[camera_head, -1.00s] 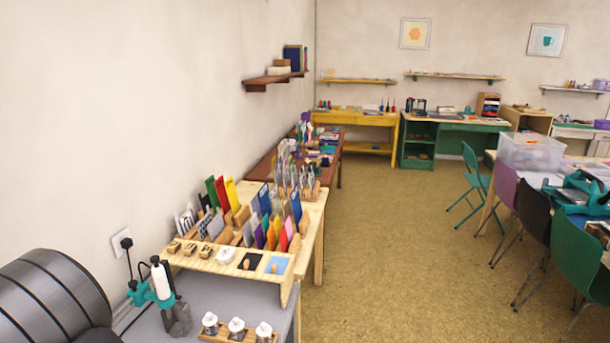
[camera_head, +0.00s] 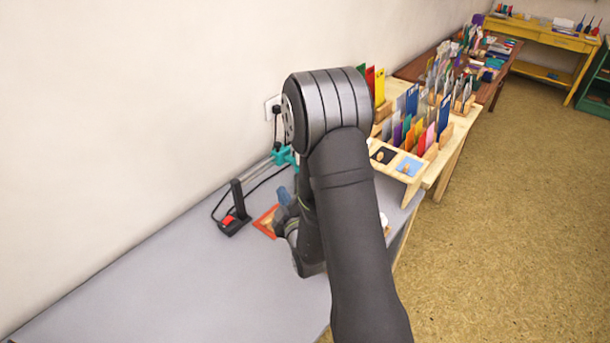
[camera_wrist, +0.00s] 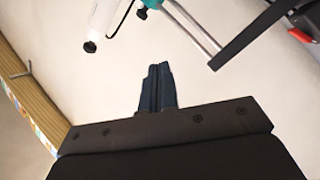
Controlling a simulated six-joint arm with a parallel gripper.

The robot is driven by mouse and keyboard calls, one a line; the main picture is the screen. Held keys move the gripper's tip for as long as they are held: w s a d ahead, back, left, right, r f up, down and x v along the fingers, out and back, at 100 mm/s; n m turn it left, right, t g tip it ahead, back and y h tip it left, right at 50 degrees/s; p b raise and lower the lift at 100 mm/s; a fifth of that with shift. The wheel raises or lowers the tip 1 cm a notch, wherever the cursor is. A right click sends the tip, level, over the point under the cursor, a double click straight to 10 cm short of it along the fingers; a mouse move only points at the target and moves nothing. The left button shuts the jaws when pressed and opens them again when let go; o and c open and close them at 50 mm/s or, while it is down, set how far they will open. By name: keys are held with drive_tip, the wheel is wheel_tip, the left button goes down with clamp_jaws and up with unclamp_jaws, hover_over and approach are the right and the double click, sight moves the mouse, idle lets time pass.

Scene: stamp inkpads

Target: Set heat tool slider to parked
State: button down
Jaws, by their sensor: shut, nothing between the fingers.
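The heat tool's teal mount (camera_head: 284,155) stands by the wall on the grey table, partly hidden behind my arm. A thin metal rail (camera_head: 250,172) runs from it towards a black upright post with a red part (camera_head: 232,221). In the wrist view, the white heat tool (camera_wrist: 103,18) is at the top, with the metal rail (camera_wrist: 192,27) and teal part right of it. A black bar (camera_wrist: 252,34) and red part show at upper right. My gripper (camera_wrist: 156,72) is shut and empty, apart from these. In the head view, its bluish fingers (camera_head: 285,198) are above the table.
An orange-red framed pad (camera_head: 266,221) lies on the grey table (camera_head: 150,285) beside the black post. A wooden rack of colourful cards (camera_head: 415,140) stands beyond my arm. A wall socket (camera_head: 271,105) and black cables are at the wall. The table's front left is clear.

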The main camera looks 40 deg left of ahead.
drive_tip(key=w+d+f+n+g+y, duration=0.1)
drive_tip(key=w+d+f+n+g, duration=0.2)
drive_tip(key=w+d+n, duration=0.5)
drive_tip(key=w+a+n+g, duration=0.1)
drive_tip(key=w+a, duration=0.3)
drive_tip(key=a, duration=0.7)
drive_tip(key=shift+w+n, duration=0.35)
drive_tip(key=shift+n, duration=0.35)
drive_tip(key=shift+a, duration=0.1)
drive_tip(key=shift+w+r, duration=0.1)
drive_tip(key=shift+w, duration=1.3)
